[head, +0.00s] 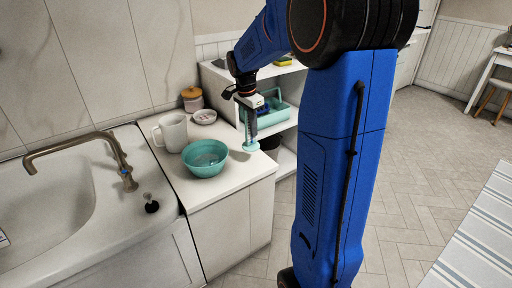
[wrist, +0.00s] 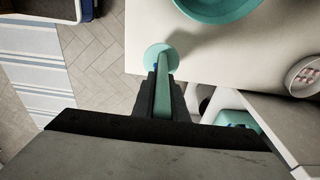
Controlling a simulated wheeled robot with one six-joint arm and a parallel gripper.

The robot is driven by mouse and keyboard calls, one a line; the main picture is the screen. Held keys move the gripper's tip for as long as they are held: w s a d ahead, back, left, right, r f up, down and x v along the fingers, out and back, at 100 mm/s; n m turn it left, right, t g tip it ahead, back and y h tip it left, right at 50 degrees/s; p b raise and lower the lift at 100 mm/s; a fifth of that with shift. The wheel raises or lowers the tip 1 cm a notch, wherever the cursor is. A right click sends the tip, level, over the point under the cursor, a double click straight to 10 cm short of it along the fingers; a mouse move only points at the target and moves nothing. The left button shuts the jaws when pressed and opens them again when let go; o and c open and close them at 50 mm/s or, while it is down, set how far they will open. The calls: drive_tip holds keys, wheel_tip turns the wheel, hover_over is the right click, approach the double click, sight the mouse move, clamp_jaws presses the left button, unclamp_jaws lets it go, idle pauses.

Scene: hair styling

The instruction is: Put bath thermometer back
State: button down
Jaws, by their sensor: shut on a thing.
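The bath thermometer is a teal stick with a round disc end (head: 249,147). My gripper (head: 249,112) is shut on its stem, and the disc points down at the right edge of the white counter (head: 190,190). I cannot tell whether the disc touches the counter. In the wrist view, the teal stem (wrist: 162,98) lies between the fingers of my gripper (wrist: 163,86), with the disc (wrist: 160,57) beyond the tips, beside the counter edge. The upper part of the thermometer is hidden by the gripper.
A teal bowl (head: 205,159), a white jug (head: 173,132), a small dish (head: 205,117) and a lidded jar (head: 192,99) stand on the counter. A teal caddy (head: 272,116) sits on the white shelf unit (head: 220,82) behind. A bathtub with a tap (head: 118,150) is at left.

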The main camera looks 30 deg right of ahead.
sight(252, 143)
drive_tip(key=shift+f, duration=3.25)
drive_tip(key=shift+f, duration=0.15)
drive_tip(key=c, duration=1.8)
unclamp_jaws()
drive_tip(key=shift+o, duration=0.2)
